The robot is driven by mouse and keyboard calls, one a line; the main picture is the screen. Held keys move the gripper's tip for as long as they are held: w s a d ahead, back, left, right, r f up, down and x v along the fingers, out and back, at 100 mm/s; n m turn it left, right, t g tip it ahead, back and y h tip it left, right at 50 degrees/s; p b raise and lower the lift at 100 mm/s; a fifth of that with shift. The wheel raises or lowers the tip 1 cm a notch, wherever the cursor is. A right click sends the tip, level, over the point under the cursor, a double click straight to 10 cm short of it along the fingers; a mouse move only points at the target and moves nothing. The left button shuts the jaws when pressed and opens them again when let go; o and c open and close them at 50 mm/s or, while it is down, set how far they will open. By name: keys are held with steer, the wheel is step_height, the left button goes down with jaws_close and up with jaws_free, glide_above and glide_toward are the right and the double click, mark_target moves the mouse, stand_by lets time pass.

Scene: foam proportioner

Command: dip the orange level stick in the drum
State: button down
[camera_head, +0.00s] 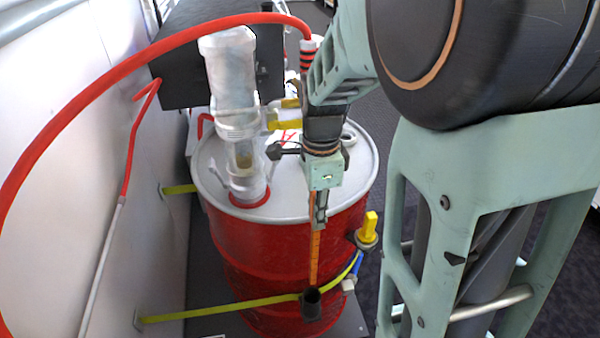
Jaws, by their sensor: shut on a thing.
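The orange level stick (315,250) stands upright in front of the red drum (245,255). Its lower end is in a small black holder cup (311,304) at the drum's front. My gripper (319,213) points down and is shut on the stick's upper part. The drum's grey lid (290,185) is partly hidden behind my gripper and wrist. A pale ring-shaped fitting (349,134) shows on the lid, right of my wrist; I cannot tell whether it is an open hole.
A clear cylinder pump (231,85) stands on the lid's left. A red hose (110,75) arches across the upper left. A yellow strap (220,306) runs across the drum front. A yellow-handled valve (369,228) is at the drum's right. A white wall is left.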

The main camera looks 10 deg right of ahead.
step_height(320, 180, up, 9)
steer(key=p, duration=0.7)
steer(key=shift+p, duration=0.4)
steer(key=shift+r, duration=1.25)
steer(key=shift+f, duration=0.1)
